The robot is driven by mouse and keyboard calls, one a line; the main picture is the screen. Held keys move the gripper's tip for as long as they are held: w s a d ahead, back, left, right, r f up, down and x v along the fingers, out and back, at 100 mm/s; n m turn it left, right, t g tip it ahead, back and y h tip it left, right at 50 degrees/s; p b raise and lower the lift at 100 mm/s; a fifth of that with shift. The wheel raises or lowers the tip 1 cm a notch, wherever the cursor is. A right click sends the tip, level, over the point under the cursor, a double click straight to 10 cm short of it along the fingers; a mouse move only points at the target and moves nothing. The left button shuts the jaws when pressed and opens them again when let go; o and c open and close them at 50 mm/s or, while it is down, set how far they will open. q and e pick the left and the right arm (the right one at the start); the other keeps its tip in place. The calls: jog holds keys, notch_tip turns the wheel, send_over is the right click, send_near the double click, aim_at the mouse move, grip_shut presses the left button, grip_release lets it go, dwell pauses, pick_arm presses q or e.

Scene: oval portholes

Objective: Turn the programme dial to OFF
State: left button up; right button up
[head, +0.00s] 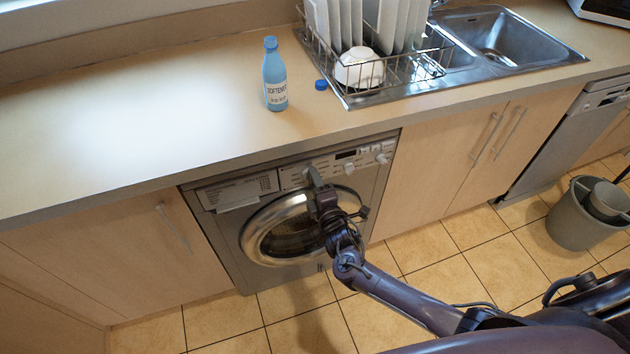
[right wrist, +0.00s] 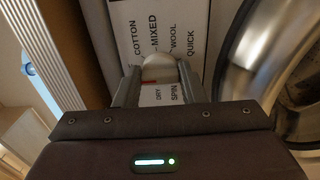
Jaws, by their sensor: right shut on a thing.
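The washing machine (head: 225,237) stands under the counter with its round door shut. My right gripper (head: 313,178) is at its control panel (head: 293,178) and covers the dial there in the head view. In the right wrist view, my right gripper (right wrist: 158,84) is shut on the white programme dial (right wrist: 159,68), one finger on each side. Printed words COTTON, MIXED, WOOL, QUICK, DRY and SPIN show around the dial. I cannot see the OFF mark or where the dial's pointer stands. My left gripper is not in view.
A blue softener bottle (head: 275,80) and a blue cap (head: 321,85) stand on the counter (head: 130,130). A dish rack (head: 408,76) and sink (head: 500,45) are at the right. Other white knobs (head: 382,158) are right of my gripper.

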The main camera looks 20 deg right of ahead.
jog(key=shift+f, duration=0.1)
dwell(0.3)
jog(key=o, duration=1)
jog(key=shift+s, duration=0.1)
jog(key=s, duration=0.7)
jog(key=shift+s+d, duration=0.15)
jog(key=shift+s, duration=0.15)
